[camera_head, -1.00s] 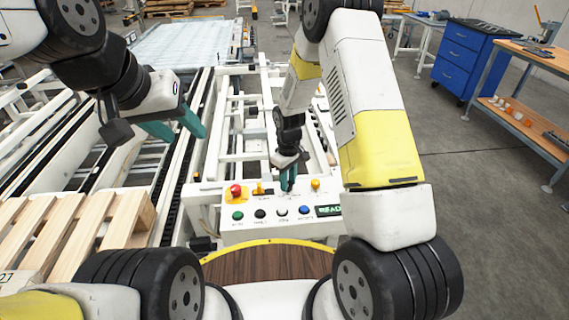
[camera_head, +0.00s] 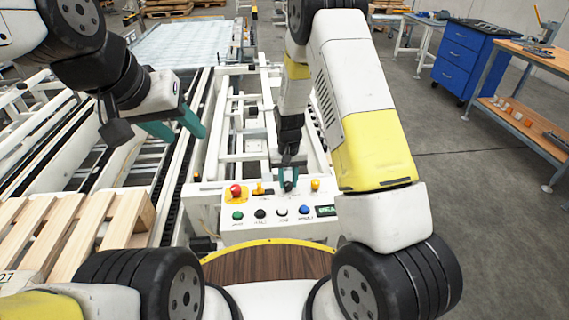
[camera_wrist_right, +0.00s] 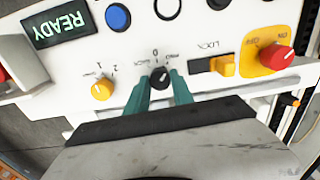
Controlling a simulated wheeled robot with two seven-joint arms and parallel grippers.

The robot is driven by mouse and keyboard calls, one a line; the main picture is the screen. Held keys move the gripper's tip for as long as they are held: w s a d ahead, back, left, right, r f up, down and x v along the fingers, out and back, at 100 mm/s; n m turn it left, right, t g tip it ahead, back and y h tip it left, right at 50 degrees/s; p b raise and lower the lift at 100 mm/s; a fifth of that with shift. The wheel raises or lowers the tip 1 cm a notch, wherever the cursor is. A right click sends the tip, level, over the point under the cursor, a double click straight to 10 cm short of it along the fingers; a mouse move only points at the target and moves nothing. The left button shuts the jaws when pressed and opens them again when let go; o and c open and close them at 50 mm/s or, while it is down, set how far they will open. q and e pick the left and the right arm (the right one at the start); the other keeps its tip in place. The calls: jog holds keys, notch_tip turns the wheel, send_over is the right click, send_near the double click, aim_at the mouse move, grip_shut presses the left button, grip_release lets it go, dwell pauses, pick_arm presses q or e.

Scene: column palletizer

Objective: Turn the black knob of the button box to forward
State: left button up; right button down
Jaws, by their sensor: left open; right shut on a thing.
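The button box (camera_head: 235,228) is a white panel at the lower middle of the head view. Its black knob (camera_wrist_right: 160,78) shows in the right wrist view, with small lettering and a 0 around it. My right gripper (camera_head: 289,186) reaches down over the panel. In the right wrist view its green fingers (camera_wrist_right: 161,88) are on both sides of the knob, shut on it. The exact direction of the knob's pointer is hard to read. My left gripper (camera_head: 184,130) is open and empty, high over the conveyor at the left.
A wooden pallet (camera_head: 120,220) lies at the left. A round wooden top (camera_head: 265,265) is in front of the panel.

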aim_at(288, 184)
dwell(0.4)
jog(key=c, duration=1.1)
grip_release()
jog(key=shift+r, duration=3.95)
